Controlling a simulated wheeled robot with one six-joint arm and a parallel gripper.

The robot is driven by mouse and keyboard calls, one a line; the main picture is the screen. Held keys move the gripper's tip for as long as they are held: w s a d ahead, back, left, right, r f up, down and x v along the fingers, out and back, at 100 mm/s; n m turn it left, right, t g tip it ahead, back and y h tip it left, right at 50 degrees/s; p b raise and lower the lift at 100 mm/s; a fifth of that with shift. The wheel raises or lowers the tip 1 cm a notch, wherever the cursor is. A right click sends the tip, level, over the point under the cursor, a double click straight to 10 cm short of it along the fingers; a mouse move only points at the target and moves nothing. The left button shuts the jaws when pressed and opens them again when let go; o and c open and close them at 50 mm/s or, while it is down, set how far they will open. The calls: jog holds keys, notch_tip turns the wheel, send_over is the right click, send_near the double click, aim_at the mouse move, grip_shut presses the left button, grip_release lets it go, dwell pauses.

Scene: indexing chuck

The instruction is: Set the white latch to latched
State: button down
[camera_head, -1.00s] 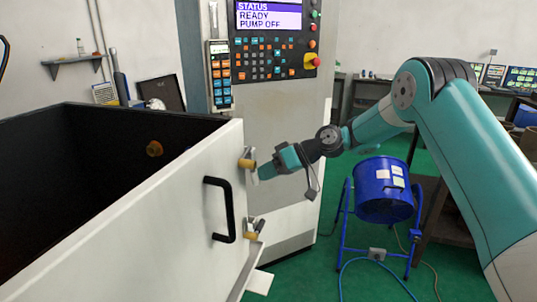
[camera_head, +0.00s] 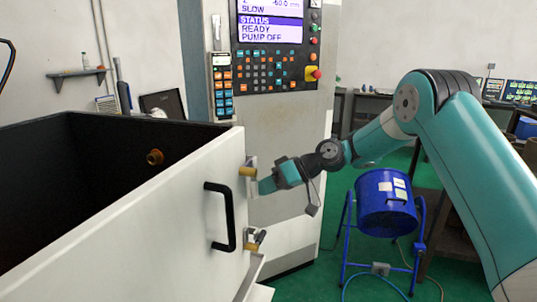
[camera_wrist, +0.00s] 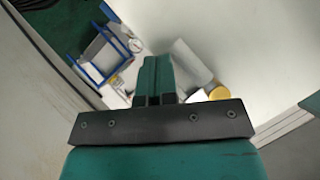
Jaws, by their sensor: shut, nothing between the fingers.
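Two latch fittings with brass-yellow knobs sit on the right edge of the white door panel. The upper latch (camera_head: 247,171) has a pale upright piece beside its knob; the lower latch (camera_head: 251,241) has a dark, tilted piece. I cannot tell for sure which one is the white latch, or its setting. My gripper (camera_head: 263,187) is shut and empty, just right of and slightly below the upper latch. In the wrist view my closed fingers (camera_wrist: 156,66) point beside a white rounded piece (camera_wrist: 191,62) and a yellow knob (camera_wrist: 217,94). Contact cannot be made out.
The white door panel (camera_head: 165,225) carries a black handle (camera_head: 229,217) left of the latches. A control cabinet (camera_head: 285,135) stands behind. A blue drum on a stand (camera_head: 386,203) is to the right, below my arm. Green floor shows around it.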

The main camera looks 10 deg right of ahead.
jog(key=w+d+b, duration=0.1)
jog(key=w+d, duration=0.2)
jog(key=d, duration=1)
jog(key=s+a+r+g+h, duration=0.1)
jog(key=s+a+r+h, duration=0.1)
jog(key=s+a+r, duration=0.45)
jog(key=s+a+r+g+h, duration=0.1)
jog(key=s+a+r+h, duration=0.15)
jog(key=s+a, duration=0.6)
jog(key=s+d+f+h, duration=0.1)
jog(key=s+d, duration=0.1)
jog(key=s, duration=1)
jog(key=s+d+f+m+h, duration=0.1)
jog(key=s+f+h, duration=0.1)
jog(key=s, duration=1)
jog(key=shift+d+g, duration=0.3)
jog(key=shift+d, duration=0.1)
